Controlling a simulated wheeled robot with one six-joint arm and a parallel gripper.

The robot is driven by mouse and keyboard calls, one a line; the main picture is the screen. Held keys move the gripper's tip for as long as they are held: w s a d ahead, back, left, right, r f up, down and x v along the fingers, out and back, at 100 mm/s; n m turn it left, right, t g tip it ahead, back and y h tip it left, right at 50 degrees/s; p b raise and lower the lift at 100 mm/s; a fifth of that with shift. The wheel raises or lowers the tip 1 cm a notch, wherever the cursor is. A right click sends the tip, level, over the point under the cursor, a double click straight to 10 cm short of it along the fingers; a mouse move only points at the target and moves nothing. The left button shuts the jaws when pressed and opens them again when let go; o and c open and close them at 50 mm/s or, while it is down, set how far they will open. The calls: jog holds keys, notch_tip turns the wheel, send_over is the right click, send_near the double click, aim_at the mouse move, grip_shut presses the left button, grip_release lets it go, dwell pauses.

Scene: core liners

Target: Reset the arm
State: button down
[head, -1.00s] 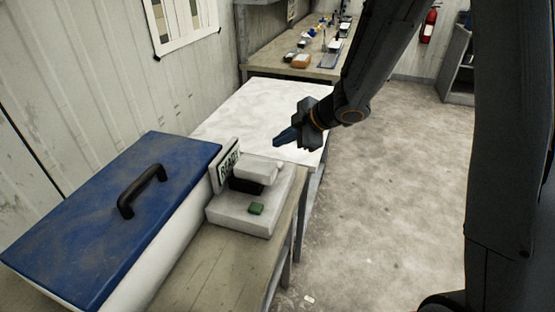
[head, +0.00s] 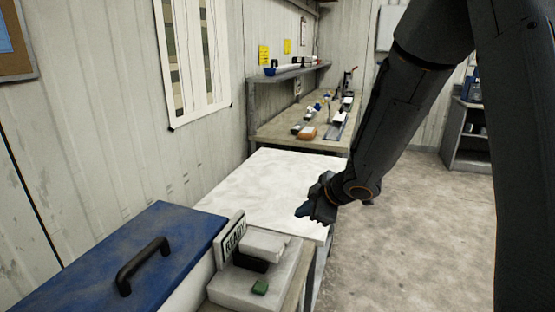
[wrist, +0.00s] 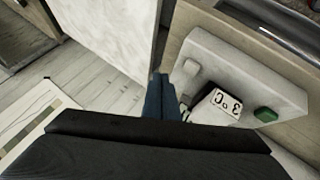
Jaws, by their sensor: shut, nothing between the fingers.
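My gripper (head: 303,212) hangs over the near right part of the white-topped table (head: 270,180) in the head view, apart from everything. Its blue fingers (wrist: 162,98) are together in the wrist view, with nothing seen between them.
A blue-lidded box (head: 110,265) with a black handle is at the lower left. A far bench (head: 290,127) holds several small items under a shelf (head: 290,71). Open concrete floor (head: 410,220) lies to the right.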

jog(key=s+d+m+h, duration=0.3)
jog(key=d+m, duration=0.2)
jog(key=d, duration=0.2)
jog(key=s+d+f+m+g+h+b, duration=0.1)
jog(key=s+m, duration=0.4)
jog(key=s, duration=0.5)
jog(key=s+d+f+m+g+h+b, duration=0.1)
jog(key=s+d+f+m+g+b, duration=0.1)
jog(key=s+m, duration=0.4)
jog(key=s+d+f+g, duration=0.1)
jog(key=s+d+g, duration=0.1)
jog(key=s, duration=0.1)
jog(key=shift+s+g, duration=0.3)
jog(key=shift+s, duration=0.05)
